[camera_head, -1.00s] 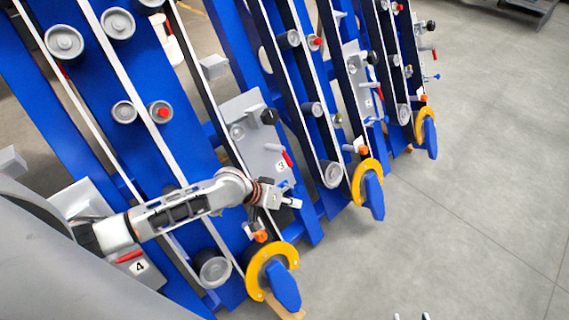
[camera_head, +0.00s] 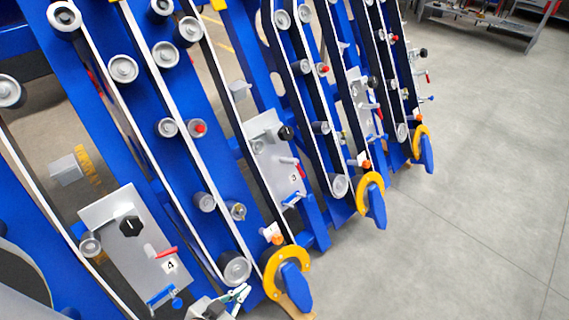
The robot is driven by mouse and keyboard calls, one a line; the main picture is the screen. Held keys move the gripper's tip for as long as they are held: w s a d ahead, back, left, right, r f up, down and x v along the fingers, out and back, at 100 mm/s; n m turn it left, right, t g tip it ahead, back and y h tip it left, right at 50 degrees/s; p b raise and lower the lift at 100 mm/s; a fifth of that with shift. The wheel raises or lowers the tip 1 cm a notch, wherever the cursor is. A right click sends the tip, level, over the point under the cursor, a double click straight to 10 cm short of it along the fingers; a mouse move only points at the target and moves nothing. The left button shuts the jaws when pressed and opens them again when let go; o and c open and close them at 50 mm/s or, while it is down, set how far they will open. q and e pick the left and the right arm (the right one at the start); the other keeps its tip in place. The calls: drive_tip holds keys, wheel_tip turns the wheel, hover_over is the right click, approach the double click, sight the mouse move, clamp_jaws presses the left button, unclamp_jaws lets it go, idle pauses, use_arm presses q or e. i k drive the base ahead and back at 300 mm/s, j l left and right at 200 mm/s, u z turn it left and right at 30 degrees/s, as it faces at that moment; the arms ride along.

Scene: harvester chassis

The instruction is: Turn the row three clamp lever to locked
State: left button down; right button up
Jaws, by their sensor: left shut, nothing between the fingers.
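The row three panel (camera_head: 262,150) is a grey plate marked 3, tilted in the picture, on a blue frame. It carries a black knob (camera_head: 286,132) at its top right, a red lever (camera_head: 299,171) beside the number and a blue lever (camera_head: 292,197) at its lower edge. I cannot tell from the labels which one is the clamp lever. My left gripper (camera_head: 239,293) is at the bottom edge, below and left of the row three panel and apart from it. It is shut and empty. My right gripper is not in view.
A row four panel (camera_head: 125,227) with a black knob, red lever and blue lever stands left of my gripper. A yellow and blue wheel (camera_head: 288,272) sits close on the right. Rollers and belts cover the blue frames.

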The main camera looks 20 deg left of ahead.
sight(299, 169)
drive_tip(key=i+l+u, duration=0.2)
drive_tip(key=u, duration=0.25)
drive_tip(key=i+l+u, duration=0.1)
drive_tip(key=l+u, duration=0.4)
drive_tip(key=i+l+u, duration=0.15)
drive_tip(key=l, duration=0.3)
drive_tip(key=l+u, duration=0.2)
drive_tip(key=l, duration=0.2)
drive_tip(key=l+u, duration=0.15)
drive_tip(key=l, duration=1.9)
drive_tip(key=i+l, duration=0.15)
drive_tip(key=l, duration=0.95)
drive_tip(key=u, duration=0.05)
